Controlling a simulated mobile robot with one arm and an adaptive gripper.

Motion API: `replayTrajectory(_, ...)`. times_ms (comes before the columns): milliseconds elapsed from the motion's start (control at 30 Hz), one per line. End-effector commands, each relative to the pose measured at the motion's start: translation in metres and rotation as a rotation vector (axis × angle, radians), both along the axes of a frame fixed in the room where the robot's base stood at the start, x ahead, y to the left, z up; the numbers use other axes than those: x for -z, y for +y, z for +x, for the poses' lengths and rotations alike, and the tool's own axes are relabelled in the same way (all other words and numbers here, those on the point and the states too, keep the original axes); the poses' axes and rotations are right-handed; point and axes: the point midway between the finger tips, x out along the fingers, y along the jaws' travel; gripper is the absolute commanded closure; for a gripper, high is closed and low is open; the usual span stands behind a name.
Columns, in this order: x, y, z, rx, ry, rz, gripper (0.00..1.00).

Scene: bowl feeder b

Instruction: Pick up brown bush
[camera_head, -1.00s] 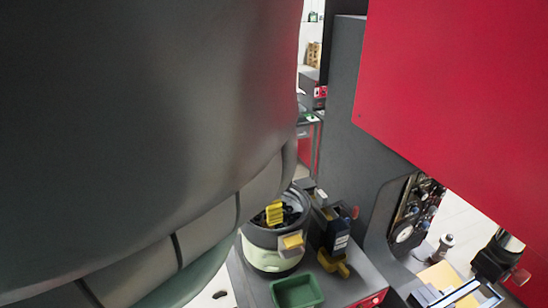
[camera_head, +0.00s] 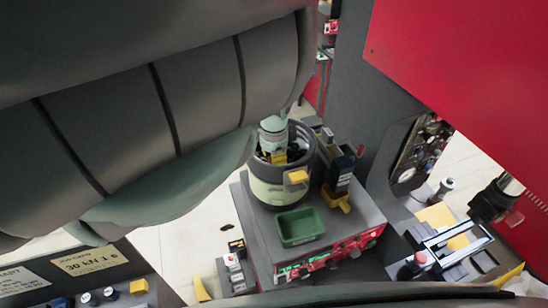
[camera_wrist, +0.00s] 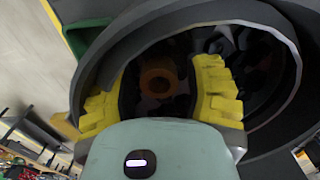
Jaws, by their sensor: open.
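The brown bush (camera_wrist: 158,79) is a ring-shaped part in the dark interior of the feeder bowl in the wrist view. My gripper (camera_wrist: 162,72) is open, with one yellow finger on each side of the bush in the picture. Whether the fingers touch it, or how far above it they are, I cannot tell. The round feeder bowl (camera_head: 266,190) has a dark rim and a pale body in the head view. My gripper (camera_head: 279,157) reaches down into its opening there; the bush is hidden in that view.
A green tray (camera_head: 299,227) sits in front of the bowl on the grey machine top (camera_head: 345,228). A dark unit with a yellow foot (camera_head: 339,179) stands close to the bowl's right. The bowl's wall (camera_wrist: 283,47) curves around my fingers. A red panel (camera_head: 470,70) hangs at upper right.

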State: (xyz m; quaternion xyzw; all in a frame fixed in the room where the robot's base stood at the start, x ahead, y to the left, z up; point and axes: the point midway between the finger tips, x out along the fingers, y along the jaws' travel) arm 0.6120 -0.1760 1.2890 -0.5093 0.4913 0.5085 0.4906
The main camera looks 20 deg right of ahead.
Motion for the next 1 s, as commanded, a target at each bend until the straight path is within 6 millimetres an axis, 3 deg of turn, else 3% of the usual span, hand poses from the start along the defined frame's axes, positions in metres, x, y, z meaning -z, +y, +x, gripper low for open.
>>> replayTrajectory(300,0.0023,0.0003,-0.0005,0.001,-0.001,0.002,0.49)
replayTrajectory(333,0.0023,0.0003,-0.0005,0.001,-0.001,0.002,0.45)
replayTrajectory(867,0.0022,0.0002,-0.0006,0.001,0.0,0.001,1.0)
replayTrajectory(1000,0.0021,0.0002,-0.0005,0.001,0.0,0.001,1.0)
